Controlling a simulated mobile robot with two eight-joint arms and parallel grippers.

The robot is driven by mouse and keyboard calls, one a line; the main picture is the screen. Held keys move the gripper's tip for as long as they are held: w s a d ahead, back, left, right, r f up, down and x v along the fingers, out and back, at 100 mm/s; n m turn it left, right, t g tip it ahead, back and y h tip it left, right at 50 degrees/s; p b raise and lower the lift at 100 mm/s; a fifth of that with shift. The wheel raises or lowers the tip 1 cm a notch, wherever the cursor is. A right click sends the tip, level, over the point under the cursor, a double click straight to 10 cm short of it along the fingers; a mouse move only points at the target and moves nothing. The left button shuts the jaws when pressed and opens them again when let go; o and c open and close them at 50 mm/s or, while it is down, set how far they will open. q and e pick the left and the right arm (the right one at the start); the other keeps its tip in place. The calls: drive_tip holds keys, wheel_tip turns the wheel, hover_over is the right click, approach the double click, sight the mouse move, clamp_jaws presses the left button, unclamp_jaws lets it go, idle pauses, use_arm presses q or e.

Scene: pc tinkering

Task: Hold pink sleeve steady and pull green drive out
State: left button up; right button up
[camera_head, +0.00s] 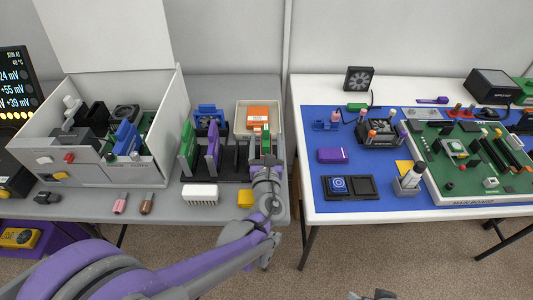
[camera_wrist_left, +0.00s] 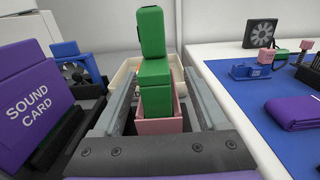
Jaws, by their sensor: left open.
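The green drive (camera_wrist_left: 155,82) stands upright in the pink sleeve (camera_wrist_left: 160,125), its green upper part sticking up above the sleeve in the left wrist view. My left gripper (camera_wrist_left: 155,110) is open, with one finger on each side of the drive and sleeve. Gaps seem to show at both sides; whether either finger touches cannot be told. In the head view the left gripper (camera_head: 267,160) is at the right end of the card rack, and its arm hides most of the sleeve. A dark part at the bottom edge of the head view may belong to my right arm; its jaws are not clear.
A purple sound card (camera_wrist_left: 35,105) stands close left of the left gripper. A beige tray (camera_head: 240,127) with an orange box (camera_head: 258,114) lies behind. A gap separates the right table (camera_head: 330,215).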

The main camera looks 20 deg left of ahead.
use_arm(q)
drive_tip(key=shift+x, duration=0.8)
